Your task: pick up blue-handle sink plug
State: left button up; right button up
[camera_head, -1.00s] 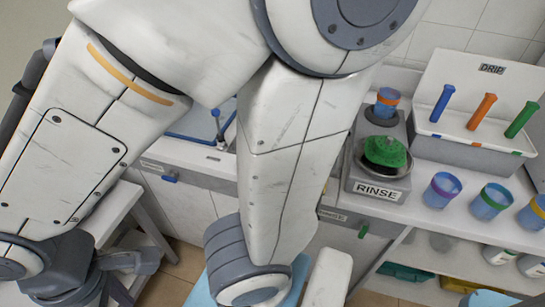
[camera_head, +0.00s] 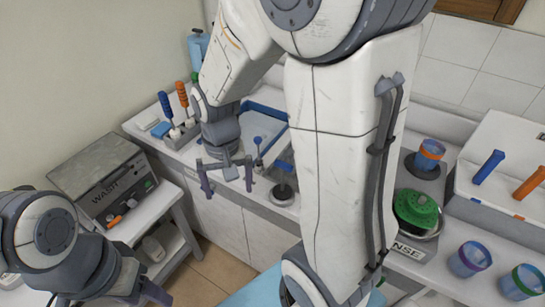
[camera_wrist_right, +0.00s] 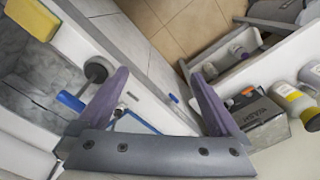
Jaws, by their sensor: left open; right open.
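In the head view, a small blue knob on a thin stem (camera_head: 257,141) stands at the sink, with a slanted blue lever beside it; the knob looks like the sink plug's handle, but I cannot be sure. A grey disc with a stem and dark top (camera_head: 283,191) is at the sink's front edge. My right gripper (camera_head: 227,184) is open and empty, left of these and apart from them. In the right wrist view its spread fingers (camera_wrist_right: 158,88) frame the counter edge, with a blue bar (camera_wrist_right: 70,101) left of them. My left gripper (camera_head: 145,289) is low at the left, partly cut off.
Blue- and orange-handled tools (camera_head: 182,97) stand behind the right gripper. A green object (camera_head: 417,210) sits at the rinse station. My arm blocks the middle of the head view.

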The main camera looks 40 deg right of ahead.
jog(key=w+d+r+m+p, duration=0.1)
jog(key=d+m, duration=0.2)
jog(key=d, duration=0.2)
jog(key=w+d+m+p, duration=0.1)
jog(key=d+m+p, duration=0.1)
jog(key=d, duration=0.3)
jog(key=m+p, duration=0.2)
jog(key=m, duration=0.2)
send_over(284, 165)
jog(key=shift+a+f, duration=0.15)
jog(key=shift+f, duration=0.05)
jog(key=f, duration=0.4)
jog(key=shift+d+f, duration=0.25)
jog(key=shift+f, duration=0.5)
jog(key=f+p, duration=0.2)
jog(key=f, duration=0.2)
jog(key=shift+w+f+p, duration=0.15)
jog(key=shift+w+p, duration=0.2)
jog(key=shift+p, duration=0.05)
jog(key=shift+d+f, duration=0.1)
jog(key=shift+f, duration=0.35)
jog(key=c, duration=1.4)
pick_arm(q)
notch_tip(284, 165, up, 10)
jog(key=shift+f, duration=0.2)
pick_arm(e)
jog(key=shift+r, duration=0.1)
